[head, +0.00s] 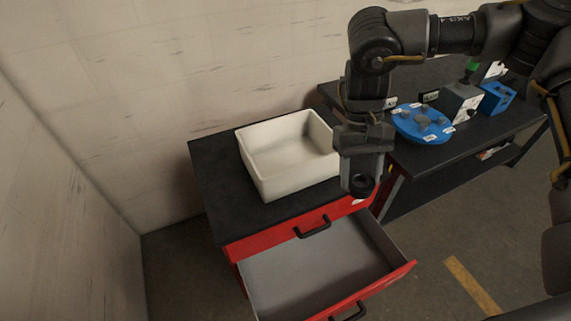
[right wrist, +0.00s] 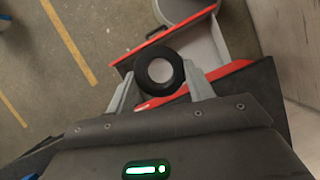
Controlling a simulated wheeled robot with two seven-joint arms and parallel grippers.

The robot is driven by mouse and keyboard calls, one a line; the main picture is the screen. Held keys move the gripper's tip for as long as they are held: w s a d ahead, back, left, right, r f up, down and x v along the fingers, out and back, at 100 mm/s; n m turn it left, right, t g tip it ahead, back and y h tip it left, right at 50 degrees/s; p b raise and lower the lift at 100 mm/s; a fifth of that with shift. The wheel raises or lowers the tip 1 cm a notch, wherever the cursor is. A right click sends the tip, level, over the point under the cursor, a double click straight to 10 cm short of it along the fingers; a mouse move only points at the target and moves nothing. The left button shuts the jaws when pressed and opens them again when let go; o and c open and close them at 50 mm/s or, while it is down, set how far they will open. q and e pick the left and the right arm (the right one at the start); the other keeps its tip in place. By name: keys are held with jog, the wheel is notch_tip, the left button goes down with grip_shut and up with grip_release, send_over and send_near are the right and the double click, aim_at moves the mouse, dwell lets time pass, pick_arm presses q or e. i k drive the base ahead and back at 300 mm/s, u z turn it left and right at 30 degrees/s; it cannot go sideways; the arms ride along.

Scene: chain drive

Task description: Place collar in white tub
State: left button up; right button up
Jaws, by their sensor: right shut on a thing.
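The white tub (head: 285,158) stands empty on the black top of the red drawer cabinet. My right gripper (head: 361,183) hangs just right of the tub, above the cabinet's front right corner, pointing down. It is shut on the collar (head: 362,185), a dark ring with a pale middle. In the right wrist view the collar (right wrist: 159,72) sits between the two grey fingers (right wrist: 160,88). My left gripper is not in view.
The cabinet's top drawer (head: 315,272) is pulled open and looks empty. To the right a black bench (head: 440,150) carries a blue round plate (head: 422,122), a grey block with a green knob (head: 460,102) and a blue block (head: 497,97). Walls stand behind and left.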

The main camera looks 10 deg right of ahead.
aim_at(283, 155)
jog(key=u, duration=1.95)
jog(key=i, duration=0.55)
jog(key=z, duration=1.4)
